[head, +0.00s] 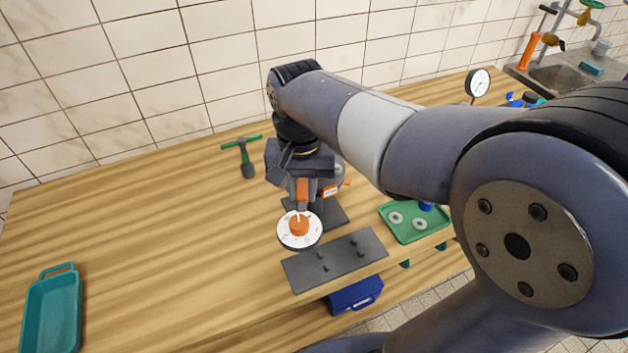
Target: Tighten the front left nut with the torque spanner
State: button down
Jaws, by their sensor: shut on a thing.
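My gripper (303,196) points down over the bench, shut on an orange piece (303,187). This may be the torque spanner's grip, but my gripper and arm hide most of it. Just below is a round white dial (288,238) with an orange knob on top; I cannot tell whether it joins the held piece. A grey pump-like body with orange parts (331,191) stands behind my gripper on a dark base plate (328,214), partly hidden. I cannot make out the front left nut.
A dark plate with several studs (350,266) lies near the front edge. A green tray (403,236) holds grey rings and a blue piece. A green T-handled tool (245,153) lies behind. A teal tray (52,312) is far left. The bench's left half is mostly clear.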

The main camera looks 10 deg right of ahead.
jog(key=shift+a+f+b, duration=0.15)
jog(key=shift+f+b, duration=0.45)
jog(key=shift+f, duration=0.05)
jog(key=shift+f+b, duration=2.1)
jog(key=shift+f, duration=0.45)
jog(key=shift+f, duration=0.1)
jog(key=w+a+m+p, duration=0.6)
jog(key=a+m, duration=0.2)
jog(key=m, duration=0.4)
jog(key=shift+w, duration=0.4)
